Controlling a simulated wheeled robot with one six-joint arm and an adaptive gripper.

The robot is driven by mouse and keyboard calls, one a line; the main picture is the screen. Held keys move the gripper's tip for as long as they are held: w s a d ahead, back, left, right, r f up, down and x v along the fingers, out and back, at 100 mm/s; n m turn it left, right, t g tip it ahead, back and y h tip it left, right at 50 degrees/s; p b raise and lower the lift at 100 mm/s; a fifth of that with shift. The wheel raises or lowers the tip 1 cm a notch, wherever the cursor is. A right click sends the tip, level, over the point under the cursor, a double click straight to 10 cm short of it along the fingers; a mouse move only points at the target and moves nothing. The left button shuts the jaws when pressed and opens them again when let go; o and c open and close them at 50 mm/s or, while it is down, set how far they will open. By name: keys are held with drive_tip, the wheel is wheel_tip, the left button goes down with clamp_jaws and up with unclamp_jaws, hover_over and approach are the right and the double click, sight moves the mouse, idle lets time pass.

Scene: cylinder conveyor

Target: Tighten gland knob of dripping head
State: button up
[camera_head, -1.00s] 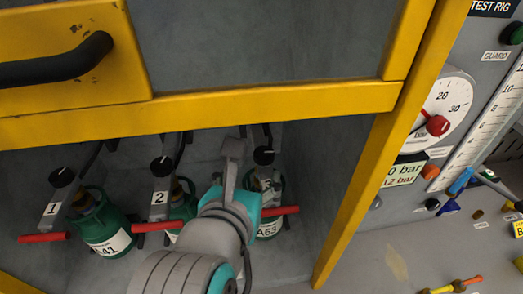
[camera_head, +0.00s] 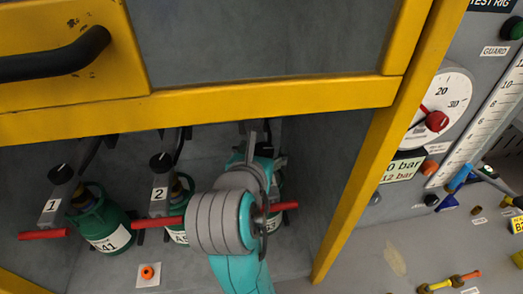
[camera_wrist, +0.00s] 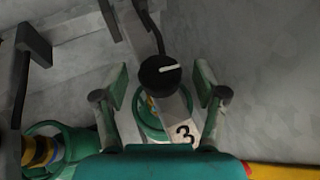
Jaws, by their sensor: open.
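Three heads stand on green cylinders under the yellow frame. Head 1 has a black gland knob (camera_head: 62,174) with a white mark, and head 2 has a similar knob (camera_head: 161,162). Head 3 is mostly hidden behind my arm in the head view. In the wrist view, its round black knob (camera_wrist: 160,75) with a white line sits above the label 3 (camera_wrist: 184,133). My gripper (camera_wrist: 160,96) is open and empty, one finger on each side of head 3, with gaps beside the knob. No drip is discernible at any head.
Red handles stick out beside the heads, one (camera_head: 44,234) at head 1. The yellow frame (camera_head: 220,107) crosses above, with its post (camera_head: 360,185) to the right. An orange button (camera_head: 147,272) is on the floor plate.

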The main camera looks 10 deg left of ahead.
drive_tip(key=c, duration=1.1)
drive_tip(key=shift+a+m+h, duration=0.2)
drive_tip(key=shift+m+h, duration=0.6)
drive_tip(key=shift+h, duration=0.1)
drive_tip(key=shift+c, duration=0.2)
drive_tip(key=shift+m+g+h, duration=0.4)
drive_tip(key=shift+m+h, duration=0.3)
drive_tip(key=shift+h, duration=0.1)
drive_tip(key=o, duration=1.1)
drive_tip(key=shift+o, duration=0.2)
drive_tip(key=v, duration=1.2)
